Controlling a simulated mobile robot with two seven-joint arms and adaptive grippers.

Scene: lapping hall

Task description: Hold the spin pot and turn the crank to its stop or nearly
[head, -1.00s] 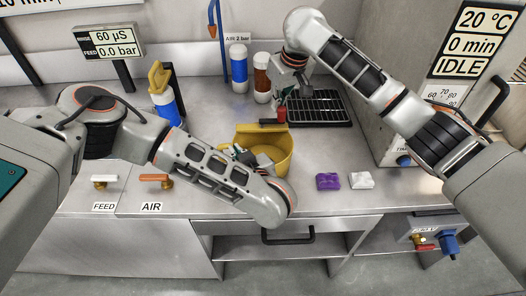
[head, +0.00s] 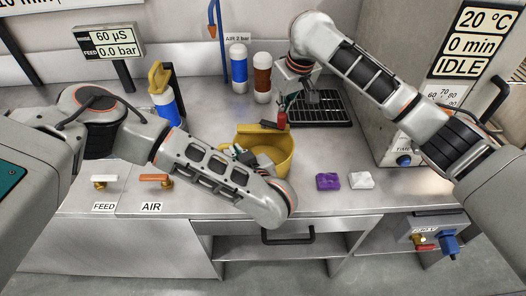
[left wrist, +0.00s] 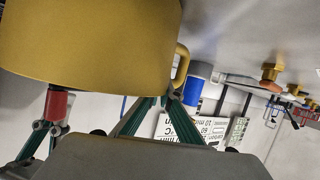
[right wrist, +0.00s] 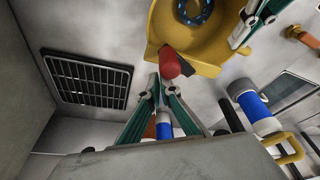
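The yellow spin pot (head: 283,165) stands on the steel bench; its curved wall (left wrist: 90,35) fills the upper left of the left wrist view. My left gripper (head: 238,150) is shut at the pot's left side, with green fingers (left wrist: 164,100) close together on its edge. The crank's red knob (head: 282,118) stands up at the pot's back right, on a dark arm over the rim. My right gripper (right wrist: 162,80) comes down from above with its fingertips closed on the red knob (right wrist: 169,62). The exact contact is partly hidden.
A black grate (head: 325,108) lies behind and right of the pot. Bottles (head: 239,68) stand at the back, and a blue-white bottle with a yellow handle (head: 164,107) at the left. Purple (head: 328,181) and white (head: 362,180) pieces lie at the front right.

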